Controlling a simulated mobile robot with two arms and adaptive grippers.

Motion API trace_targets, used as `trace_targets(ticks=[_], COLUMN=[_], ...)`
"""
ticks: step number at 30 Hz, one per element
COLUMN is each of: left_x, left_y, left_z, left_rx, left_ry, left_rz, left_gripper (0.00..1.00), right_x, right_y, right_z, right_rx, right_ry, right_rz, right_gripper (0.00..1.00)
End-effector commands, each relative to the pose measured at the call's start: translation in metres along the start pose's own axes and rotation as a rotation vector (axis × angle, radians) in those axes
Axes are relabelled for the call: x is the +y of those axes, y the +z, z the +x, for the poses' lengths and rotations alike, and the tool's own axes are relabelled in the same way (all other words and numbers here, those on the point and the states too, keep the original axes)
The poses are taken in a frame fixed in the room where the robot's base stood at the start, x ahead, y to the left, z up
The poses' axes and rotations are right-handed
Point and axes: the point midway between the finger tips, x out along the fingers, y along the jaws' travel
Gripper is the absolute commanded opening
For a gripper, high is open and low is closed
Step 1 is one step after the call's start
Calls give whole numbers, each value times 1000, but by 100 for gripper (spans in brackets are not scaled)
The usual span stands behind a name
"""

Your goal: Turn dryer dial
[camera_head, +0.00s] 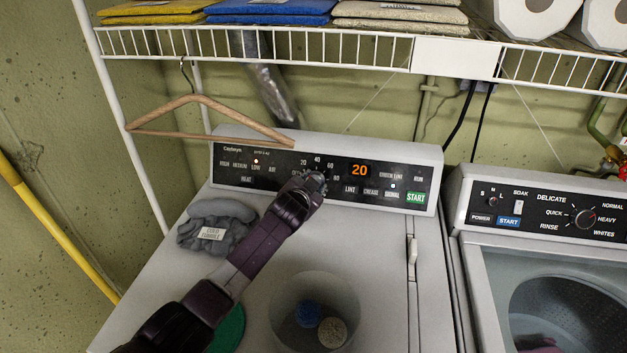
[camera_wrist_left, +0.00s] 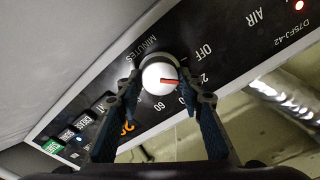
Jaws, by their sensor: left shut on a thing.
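The dryer's white timer dial (camera_wrist_left: 158,77) with a red pointer line sits between the fingers of my left gripper (camera_wrist_left: 163,84) in the left wrist view. The fingers are closed on its two sides. The red line points roughly toward the 20 mark, which a finger partly covers. In the head view my left gripper (camera_head: 314,182) reaches to the dryer's control panel (camera_head: 235,181) and mostly hides the dial. The orange display (camera_head: 360,170) on the panel reads 20.
A wooden hanger (camera_head: 205,103) hangs from the wire shelf (camera_head: 240,45), close above the panel. A washer (camera_head: 545,220) stands at right.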

Motion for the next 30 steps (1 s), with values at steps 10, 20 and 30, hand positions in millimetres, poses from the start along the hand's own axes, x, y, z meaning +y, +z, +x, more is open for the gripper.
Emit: trace_targets(ticks=[10,20,30], left_x=[0,0,0], left_y=[0,1,0], left_z=[0,0,0], left_rx=[-1,-1,-1], left_ry=[4,4,4], left_rz=[74,77,76], left_gripper=[10,10,52], right_x=[0,0,0], right_y=[0,0,0], right_z=[-4,-4,-4], right_rx=[0,0,0], right_ry=[0,0,0], right_rz=[0,0,1], right_gripper=[60,60,60])
